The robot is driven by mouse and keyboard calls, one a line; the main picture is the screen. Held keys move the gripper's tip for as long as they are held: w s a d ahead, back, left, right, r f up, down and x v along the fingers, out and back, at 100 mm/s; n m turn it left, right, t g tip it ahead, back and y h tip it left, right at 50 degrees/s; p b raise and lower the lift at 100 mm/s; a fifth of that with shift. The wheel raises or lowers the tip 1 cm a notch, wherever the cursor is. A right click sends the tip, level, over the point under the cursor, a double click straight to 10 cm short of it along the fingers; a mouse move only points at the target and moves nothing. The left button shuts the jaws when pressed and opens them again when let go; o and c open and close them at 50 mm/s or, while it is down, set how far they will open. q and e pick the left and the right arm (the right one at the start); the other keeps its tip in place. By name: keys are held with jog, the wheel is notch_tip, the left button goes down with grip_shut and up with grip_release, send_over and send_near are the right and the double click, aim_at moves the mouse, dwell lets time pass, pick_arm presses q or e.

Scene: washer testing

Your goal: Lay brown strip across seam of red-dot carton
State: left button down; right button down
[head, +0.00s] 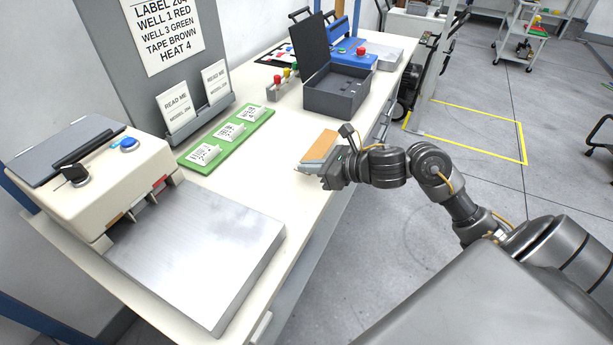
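My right gripper (318,172) is over the right edge of the bench. A flat piece with a brown top (319,146) and a pale grey side is right at its fingers. I cannot tell whether this is the brown strip, or whether the fingers are closed on it or only beside it. I cannot make out a carton with a red dot or its seam. My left gripper is out of view.
A grey metal plate (198,252) and cream machine (95,175) fill the near bench. A green board (206,154) with white labels lies behind. An open dark case (338,98) stands farther back, before a blue device (345,58). Bare bench (250,175) lies between.

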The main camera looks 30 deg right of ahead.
aim_at(306, 186)
jog(key=shift+w+a+f, duration=0.2)
jog(key=shift+w+f, duration=0.05)
jog(key=shift+f, duration=0.15)
notch_tip(306, 186, down, 3)
jog(key=shift+w+a+f, duration=0.1)
jog(key=shift+w, duration=0.05)
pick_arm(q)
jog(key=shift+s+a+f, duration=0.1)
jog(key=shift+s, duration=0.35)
pick_arm(e)
jog(key=shift+f, duration=0.1)
jog(key=shift+f, duration=0.1)
jog(key=c, duration=1.7)
grip_release()
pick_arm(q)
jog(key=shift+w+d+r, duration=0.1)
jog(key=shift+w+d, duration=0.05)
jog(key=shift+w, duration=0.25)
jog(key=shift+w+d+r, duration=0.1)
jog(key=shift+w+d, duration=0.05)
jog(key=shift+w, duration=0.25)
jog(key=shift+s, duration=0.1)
